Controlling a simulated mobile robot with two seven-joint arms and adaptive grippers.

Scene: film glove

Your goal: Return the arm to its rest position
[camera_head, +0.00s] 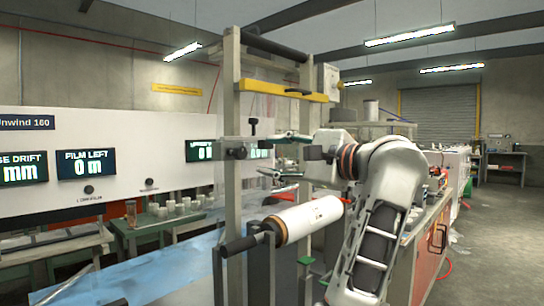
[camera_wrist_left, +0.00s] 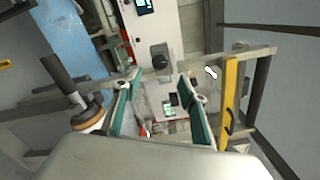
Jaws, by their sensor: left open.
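My left arm (camera_head: 385,190) is raised and bent, reaching from the lower right toward the metal frame. My left gripper (camera_head: 262,155) is open, its two green fingers apart beside the frame's upright. My right gripper is out of view.
The metal frame (camera_head: 231,100) has a yellow bar (camera_head: 283,91) across it, above the gripper. A white panel with displays (camera_head: 110,165) stands behind. A green table (camera_head: 165,222) with several small rolls is at left. A red-sided bench (camera_head: 430,250) stands right of my arm.

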